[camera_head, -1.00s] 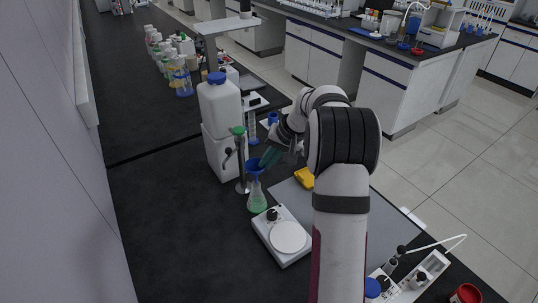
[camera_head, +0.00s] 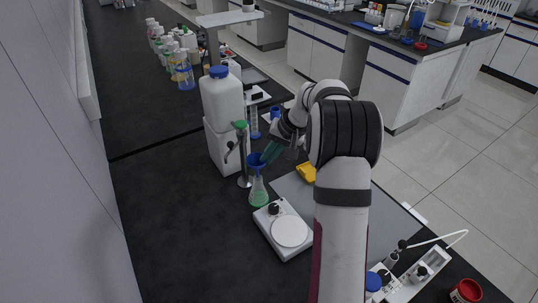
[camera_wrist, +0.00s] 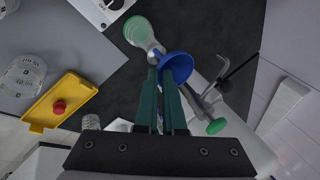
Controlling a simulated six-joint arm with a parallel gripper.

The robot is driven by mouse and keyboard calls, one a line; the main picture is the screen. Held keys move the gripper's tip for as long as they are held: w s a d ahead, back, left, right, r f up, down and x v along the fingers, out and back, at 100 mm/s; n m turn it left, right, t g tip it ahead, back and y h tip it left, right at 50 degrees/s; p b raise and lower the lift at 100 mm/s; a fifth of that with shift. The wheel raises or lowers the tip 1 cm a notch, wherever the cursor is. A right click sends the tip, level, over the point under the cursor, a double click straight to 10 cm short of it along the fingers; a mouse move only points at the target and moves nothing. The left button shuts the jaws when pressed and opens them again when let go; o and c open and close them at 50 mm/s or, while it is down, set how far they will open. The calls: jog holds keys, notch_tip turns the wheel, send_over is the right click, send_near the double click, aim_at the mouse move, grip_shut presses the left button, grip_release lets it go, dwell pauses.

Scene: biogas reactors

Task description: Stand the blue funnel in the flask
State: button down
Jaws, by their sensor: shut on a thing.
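The blue funnel (camera_head: 256,159) is held between the green fingers of my gripper (camera_head: 268,153), which are shut on it. The flask (camera_head: 258,195), a clear conical one with green liquid, stands upright on the dark bench just below the funnel. In the wrist view the funnel's cone (camera_wrist: 178,66) opens toward the right of my fingertips (camera_wrist: 160,66), and its stem lies at the neck of the flask (camera_wrist: 138,32). I cannot tell whether the stem is inside the neck or just above it.
A stand with a green top (camera_head: 240,126) is close to the left of the funnel. A white jug with a blue cap (camera_head: 222,99) is behind it. A yellow tray (camera_head: 306,173) lies to the right. The bench front left is clear.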

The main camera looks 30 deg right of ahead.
jog(key=shift+f, duration=0.1)
dwell(0.3)
jog(key=shift+f, duration=0.35)
jog(key=shift+f, duration=0.1)
dwell(0.3)
notch_tip(320, 180, down, 3)
dwell(0.8)
jog(key=c, duration=0.5)
grip_release()
jog(key=shift+c, duration=0.2)
